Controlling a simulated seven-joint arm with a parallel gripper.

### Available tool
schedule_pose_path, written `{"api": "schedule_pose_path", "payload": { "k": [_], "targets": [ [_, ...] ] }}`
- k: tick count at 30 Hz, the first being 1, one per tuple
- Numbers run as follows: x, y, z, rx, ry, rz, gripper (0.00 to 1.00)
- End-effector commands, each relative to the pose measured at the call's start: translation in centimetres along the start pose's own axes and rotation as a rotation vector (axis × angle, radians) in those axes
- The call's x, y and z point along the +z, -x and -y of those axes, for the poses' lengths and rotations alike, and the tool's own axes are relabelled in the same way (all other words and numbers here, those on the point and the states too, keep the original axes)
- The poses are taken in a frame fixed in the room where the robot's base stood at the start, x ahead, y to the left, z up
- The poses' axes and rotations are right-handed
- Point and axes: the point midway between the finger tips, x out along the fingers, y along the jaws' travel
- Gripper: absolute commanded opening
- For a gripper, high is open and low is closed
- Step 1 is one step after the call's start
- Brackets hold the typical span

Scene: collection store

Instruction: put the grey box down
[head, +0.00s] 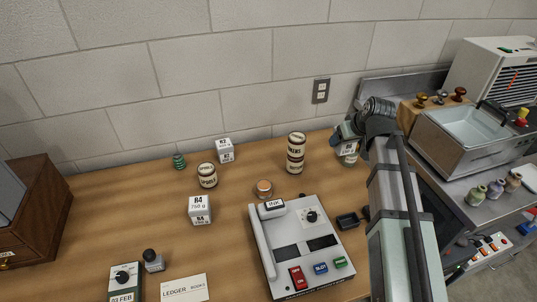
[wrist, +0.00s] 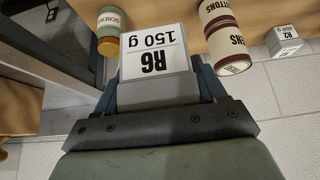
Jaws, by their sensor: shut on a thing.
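My gripper (head: 347,133) is at the back right of the wooden table, in front of the wall. It is shut on the grey box (wrist: 155,52), whose pale label reads R6 150 g. In the wrist view the box sits between the two fingers. In the head view the box (head: 348,148) is small and partly covered by my gripper and arm. I cannot tell whether its underside touches the table.
A screws tin (wrist: 108,30) and a buttons tin (wrist: 222,35) stand on either side of the held box. Another box, R2 (head: 226,151), stands further left. R4 box (head: 200,210), a spools tin (head: 207,176) and a panel device (head: 300,245) occupy the table. A sink (head: 470,125) is right.

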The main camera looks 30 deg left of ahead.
Motion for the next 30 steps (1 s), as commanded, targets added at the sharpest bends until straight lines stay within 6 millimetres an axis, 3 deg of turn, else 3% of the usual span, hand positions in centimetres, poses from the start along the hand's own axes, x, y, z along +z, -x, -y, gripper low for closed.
{"api": "schedule_pose_path", "payload": {
  "k": [11,22,30],
  "targets": [
    [-2.9,4.4,0.0,0.0,0.0,-0.001,0.35],
    [-9.0,0.3,4.6,-0.175,0.268,0.001,0.35],
    [-15.9,-4.1,11.6,-0.401,0.618,0.001,0.35]
  ]
}}
